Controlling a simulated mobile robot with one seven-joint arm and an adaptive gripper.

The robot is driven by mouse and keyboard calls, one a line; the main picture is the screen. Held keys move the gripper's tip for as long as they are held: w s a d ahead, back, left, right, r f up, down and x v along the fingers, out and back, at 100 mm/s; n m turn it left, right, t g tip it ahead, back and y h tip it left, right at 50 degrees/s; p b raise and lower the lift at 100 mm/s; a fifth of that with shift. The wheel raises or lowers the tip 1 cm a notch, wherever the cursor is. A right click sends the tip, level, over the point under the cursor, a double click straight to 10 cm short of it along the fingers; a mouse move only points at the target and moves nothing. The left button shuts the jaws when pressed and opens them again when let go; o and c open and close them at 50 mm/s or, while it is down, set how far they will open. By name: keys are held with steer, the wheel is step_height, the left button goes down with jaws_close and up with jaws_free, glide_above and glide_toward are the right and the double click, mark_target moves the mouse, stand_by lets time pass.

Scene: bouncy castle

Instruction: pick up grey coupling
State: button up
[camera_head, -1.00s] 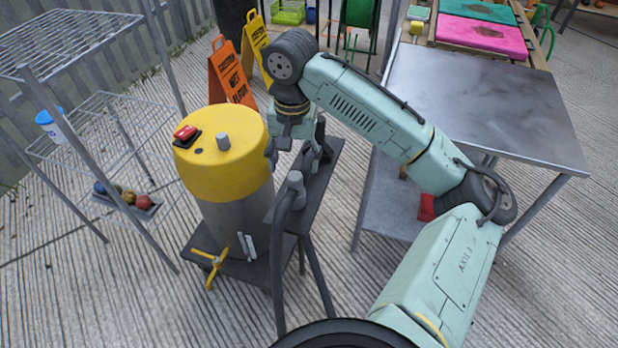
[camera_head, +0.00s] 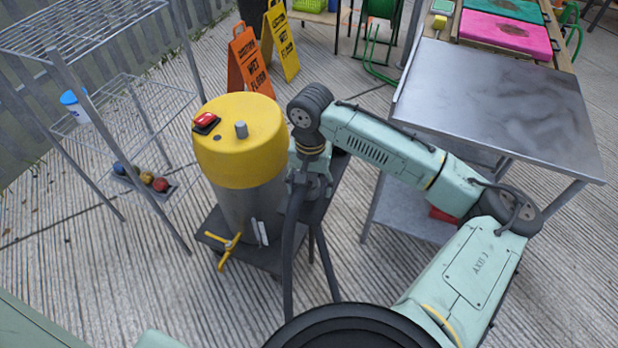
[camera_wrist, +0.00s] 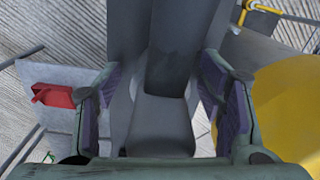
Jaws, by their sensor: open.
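The grey coupling (camera_wrist: 160,125) shows in the wrist view as a smooth grey block at the end of a thick dark grey hose (camera_head: 289,262). It lies between the two purple-padded fingers of my gripper (camera_wrist: 163,95). The fingers are open, one on each side, with narrow gaps that look clear of it. In the head view my gripper (camera_head: 310,184) points down over the top of the hose, just right of the yellow-topped machine. There it hides most of the coupling.
The yellow-topped machine (camera_head: 240,150) stands close left of my gripper on a dark stand (camera_head: 275,258). A steel table (camera_head: 490,100) is at right. A wire shelf (camera_head: 75,35) is at far left. Wet-floor signs (camera_head: 281,45) stand behind. A red object (camera_wrist: 55,95) shows in the wrist view.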

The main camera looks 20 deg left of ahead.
steer(key=c, duration=1.2)
